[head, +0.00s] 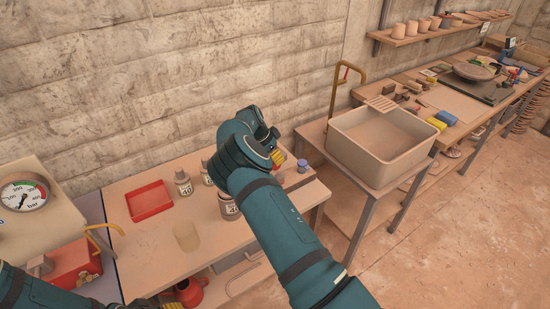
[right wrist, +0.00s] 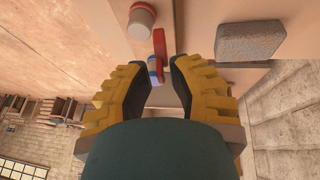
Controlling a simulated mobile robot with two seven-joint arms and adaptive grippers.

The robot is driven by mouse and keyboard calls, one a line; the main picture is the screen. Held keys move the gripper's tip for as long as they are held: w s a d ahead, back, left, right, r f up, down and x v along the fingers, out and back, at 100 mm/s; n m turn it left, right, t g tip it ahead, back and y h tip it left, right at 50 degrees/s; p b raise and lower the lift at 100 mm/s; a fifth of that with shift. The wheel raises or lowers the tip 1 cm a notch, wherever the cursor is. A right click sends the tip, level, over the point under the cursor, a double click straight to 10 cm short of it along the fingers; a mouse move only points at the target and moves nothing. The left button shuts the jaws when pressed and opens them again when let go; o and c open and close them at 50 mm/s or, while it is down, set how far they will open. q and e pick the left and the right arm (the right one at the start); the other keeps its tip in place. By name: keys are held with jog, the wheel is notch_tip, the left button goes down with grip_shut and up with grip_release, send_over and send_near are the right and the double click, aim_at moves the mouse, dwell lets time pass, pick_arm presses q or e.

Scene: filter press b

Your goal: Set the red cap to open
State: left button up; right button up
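In the right wrist view a narrow red piece (right wrist: 158,43) stands just beyond my right gripper's fingertips, with a small blue-and-white part (right wrist: 155,70) at its near end. I cannot tell for sure that this is the red cap, or how it is set. My right gripper (right wrist: 172,78) is open, with a gap between its fingers and nothing gripped. In the head view my right gripper (head: 278,157) is over the bench's right end, mostly hidden by my wrist. Of my left gripper (head: 168,303) only a bit shows at the bottom edge; its fingers are unclear.
The bench (head: 160,245) holds a red tray (head: 149,200), labelled bottles (head: 183,183), a beaker (head: 187,236) and a small blue-topped container (head: 302,166). A gauge unit (head: 25,195) stands left, a sink (head: 380,137) right. The wrist view shows a grey block (right wrist: 250,36) and a pale cylinder (right wrist: 141,19).

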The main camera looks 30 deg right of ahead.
jog(key=v, duration=1.1)
jog(key=shift+r, duration=0.3)
jog(key=shift+s+a+f, duration=0.1)
